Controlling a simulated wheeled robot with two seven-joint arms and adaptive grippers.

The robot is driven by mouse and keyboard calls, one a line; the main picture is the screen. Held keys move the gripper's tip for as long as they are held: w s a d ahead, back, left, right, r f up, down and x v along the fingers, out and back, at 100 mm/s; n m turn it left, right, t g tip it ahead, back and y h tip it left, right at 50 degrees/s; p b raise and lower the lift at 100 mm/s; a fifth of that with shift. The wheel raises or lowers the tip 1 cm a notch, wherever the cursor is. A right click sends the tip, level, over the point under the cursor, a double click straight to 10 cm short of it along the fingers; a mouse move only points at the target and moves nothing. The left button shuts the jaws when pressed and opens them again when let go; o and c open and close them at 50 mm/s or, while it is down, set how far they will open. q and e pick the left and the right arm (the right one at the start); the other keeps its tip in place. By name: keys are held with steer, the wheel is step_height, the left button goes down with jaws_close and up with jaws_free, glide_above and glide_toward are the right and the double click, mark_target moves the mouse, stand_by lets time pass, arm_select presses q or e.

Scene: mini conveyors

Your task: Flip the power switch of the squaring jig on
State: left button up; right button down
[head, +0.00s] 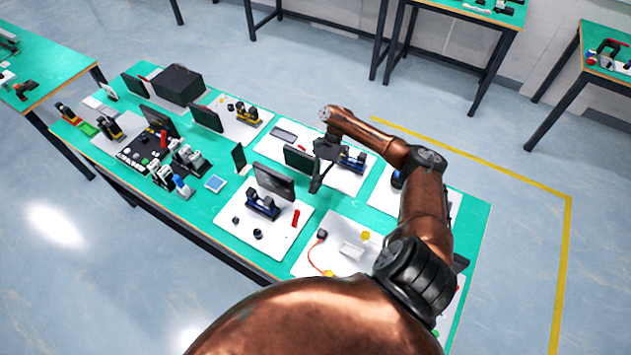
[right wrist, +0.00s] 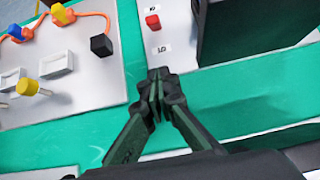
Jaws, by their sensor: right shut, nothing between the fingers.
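A small red switch (right wrist: 153,22) sits on a white panel (right wrist: 172,36) at the top of the right wrist view. One printed label lies above it and another below it. My right gripper (right wrist: 158,76) is shut and empty. Its fingertips appear just below the lower label in that view, apart from the switch. In the head view my right gripper (head: 317,178) hangs over the bench beside a dark screen. The switch cannot be made out for certain in the head view, nor can I tell which station is the squaring jig. My left gripper is not in view.
A dark upright block (right wrist: 250,30) stands right of the switch. A white board (right wrist: 70,85) with yellow knobs, orange leads and a black cube (right wrist: 101,45) lies left. Several stations with dark screens (head: 273,182) crowd the green bench (head: 225,235). Bare green surface lies below the switch panel.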

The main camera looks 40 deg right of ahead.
mark_target(296, 219)
steer(key=x, duration=0.5)
steer(key=shift+w+a+f, duration=0.1)
steer(key=shift+a+f, duration=0.15)
steer(key=shift+a, duration=0.1)
steer(key=shift+s+a+r+p, duration=0.25)
steer(key=shift+a+r+p, duration=0.1)
steer(key=shift+a+r, duration=0.2)
steer(key=shift+s+a+r+p, duration=0.3)
steer(key=shift+a+r, duration=0.15)
steer(key=shift+a, duration=0.2)
steer(key=shift+a+r, duration=0.1)
steer(key=shift+a, duration=0.2)
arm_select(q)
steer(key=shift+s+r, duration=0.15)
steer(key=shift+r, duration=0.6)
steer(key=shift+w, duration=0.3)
